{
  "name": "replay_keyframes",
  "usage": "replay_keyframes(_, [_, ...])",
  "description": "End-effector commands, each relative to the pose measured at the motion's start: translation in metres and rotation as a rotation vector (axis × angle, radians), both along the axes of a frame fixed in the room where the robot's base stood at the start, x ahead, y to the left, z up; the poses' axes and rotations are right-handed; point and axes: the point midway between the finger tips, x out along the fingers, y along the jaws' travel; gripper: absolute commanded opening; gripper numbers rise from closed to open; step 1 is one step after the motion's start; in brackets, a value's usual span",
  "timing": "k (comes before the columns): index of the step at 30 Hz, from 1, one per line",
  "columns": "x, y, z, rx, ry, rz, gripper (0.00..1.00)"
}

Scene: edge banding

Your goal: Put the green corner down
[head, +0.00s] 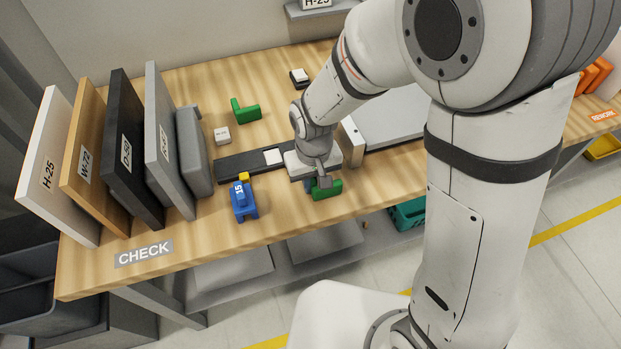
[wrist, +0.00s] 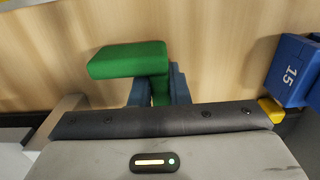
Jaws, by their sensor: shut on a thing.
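A green corner (wrist: 128,60) is held between the fingers of my gripper (wrist: 153,92) in the wrist view. In the head view this green corner (head: 326,190) shows at my gripper (head: 318,184), near the table's front edge. Whether it touches the table I cannot tell. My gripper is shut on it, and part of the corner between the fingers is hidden. A second green corner (head: 246,111) lies farther back on the wooden table (head: 200,258).
A blue block marked 15 (head: 243,203) with a yellow part stands left of my gripper. Upright panels (head: 125,150) fill the left side. Bare wood lies around the CHECK label (head: 144,253).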

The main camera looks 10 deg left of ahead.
Motion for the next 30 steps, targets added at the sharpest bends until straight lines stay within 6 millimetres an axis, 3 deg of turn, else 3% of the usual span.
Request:
replay_keyframes(10, [0.0,0.0,-0.005,0.001,-0.001,0.001,0.0])
replay_keyframes(11, [0.0,0.0,-0.005,0.001,-0.001,0.001,0.16])
replay_keyframes(19, [0.0,0.001,-0.003,0.001,-0.001,0.001,0.37])
replay_keyframes(30, [0.0,0.001,0.006,0.003,-0.004,0.002,0.37])
